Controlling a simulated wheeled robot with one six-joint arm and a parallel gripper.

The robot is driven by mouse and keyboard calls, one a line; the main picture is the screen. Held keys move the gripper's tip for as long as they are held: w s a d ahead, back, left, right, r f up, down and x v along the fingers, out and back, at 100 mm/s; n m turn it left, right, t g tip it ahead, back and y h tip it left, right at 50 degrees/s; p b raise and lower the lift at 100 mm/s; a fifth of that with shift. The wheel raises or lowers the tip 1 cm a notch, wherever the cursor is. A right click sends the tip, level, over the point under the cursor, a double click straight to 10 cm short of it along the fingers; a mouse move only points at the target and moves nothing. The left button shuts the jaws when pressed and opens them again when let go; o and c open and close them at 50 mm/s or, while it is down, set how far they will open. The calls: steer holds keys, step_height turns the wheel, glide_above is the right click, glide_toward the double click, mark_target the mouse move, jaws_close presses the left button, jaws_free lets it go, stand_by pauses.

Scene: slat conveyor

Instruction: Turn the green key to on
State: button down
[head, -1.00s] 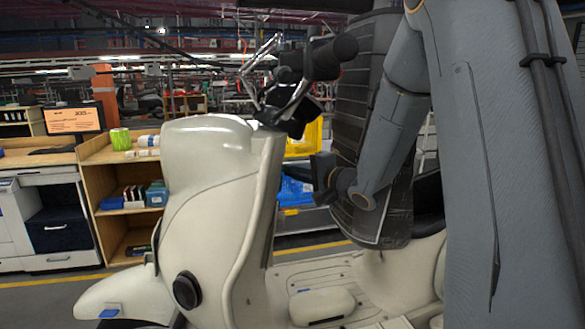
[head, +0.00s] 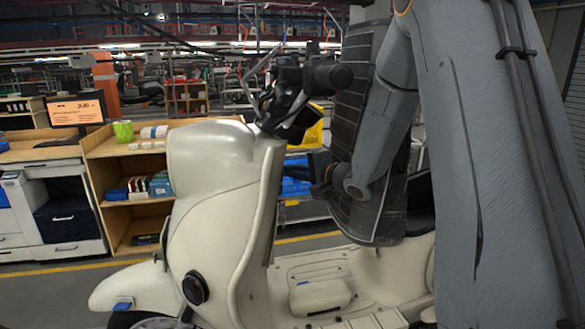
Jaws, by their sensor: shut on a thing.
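A cream scooter (head: 215,200) stands in the middle of the head view, with its dark handlebar grip (head: 328,77) and levers above the front shield. My gripper (head: 318,166) is small and dark at the end of my grey arm, just right of the shield's rear edge, below the handlebar. Its fingers are shut, and what lies between them is too small and hidden to see directly. The green key does not show clearly; the gripper's place at the shield fits the key being in its jaws. Which way the key points cannot be seen.
A dark ribbed column (head: 350,150) stands behind my arm. A yellow crate (head: 312,130) and a blue bin lie behind the scooter. A wooden shelf (head: 135,165) with small boxes and an orange-screen monitor (head: 78,109) are at the left. Bare floor shows at the lower left.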

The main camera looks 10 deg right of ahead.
steer(key=shift+r+g+h+p, duration=0.1)
steer(key=shift+g+h+p, duration=0.2)
steer(key=shift+p, duration=0.8)
steer(key=shift+w+r+m+g+h, duration=0.15)
steer(key=shift+m+g+h, duration=0.1)
steer(key=shift+m+g, duration=0.25)
steer(key=shift+s+r+m+g+h, duration=0.15)
steer(key=shift+m+g+h, duration=0.15)
steer(key=shift+g, duration=0.3)
steer(key=shift+w, duration=0.1)
steer(key=c, duration=1.8)
jaws_free()
steer(key=shift+r+y, duration=0.1)
steer(key=shift+y, duration=0.15)
